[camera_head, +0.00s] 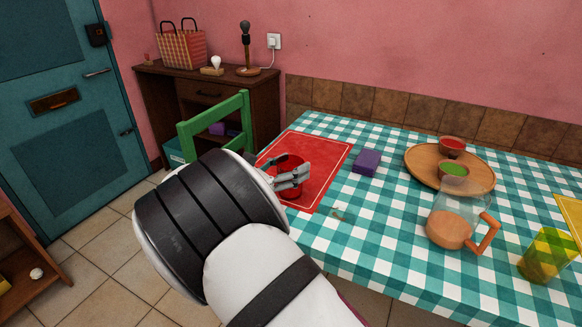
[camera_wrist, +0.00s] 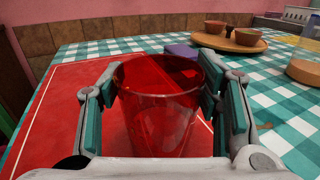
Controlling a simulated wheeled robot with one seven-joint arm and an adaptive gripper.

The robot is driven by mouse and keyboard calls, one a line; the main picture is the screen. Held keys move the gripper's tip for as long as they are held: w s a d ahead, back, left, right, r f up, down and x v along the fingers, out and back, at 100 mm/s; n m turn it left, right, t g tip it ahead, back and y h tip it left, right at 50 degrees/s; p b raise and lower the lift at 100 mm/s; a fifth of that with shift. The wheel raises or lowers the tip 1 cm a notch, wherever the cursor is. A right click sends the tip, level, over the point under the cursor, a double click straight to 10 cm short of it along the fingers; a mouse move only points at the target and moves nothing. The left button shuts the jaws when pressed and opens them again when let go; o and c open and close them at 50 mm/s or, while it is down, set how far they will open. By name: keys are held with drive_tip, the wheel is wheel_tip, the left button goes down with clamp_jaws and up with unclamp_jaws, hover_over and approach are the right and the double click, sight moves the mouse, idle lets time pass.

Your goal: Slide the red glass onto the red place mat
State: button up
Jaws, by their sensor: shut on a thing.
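The red place mat (camera_head: 325,153) lies at the left end of the checked table. The red glass (camera_wrist: 158,110) is upright, see-through and empty in the wrist view, with the mat behind and around it. In the head view the red glass (camera_head: 288,163) shows partly behind my fingers. My gripper (camera_head: 292,178) is over the mat's near left part, its fingers shut around the glass. In the wrist view my gripper (camera_wrist: 158,100) has a finger on each side of the glass. The glass's base is hidden, so I cannot tell whether it touches the mat.
A purple block (camera_head: 367,162) sits right of the mat. A wooden tray (camera_head: 420,172) with two bowls, a jug (camera_head: 455,215) and a yellow-green glass (camera_head: 546,255) stand farther right. A green chair (camera_head: 215,125) is at the table's left end.

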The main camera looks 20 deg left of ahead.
drive_tip(key=o, duration=1.5)
drive_tip(key=shift+c, duration=0.2)
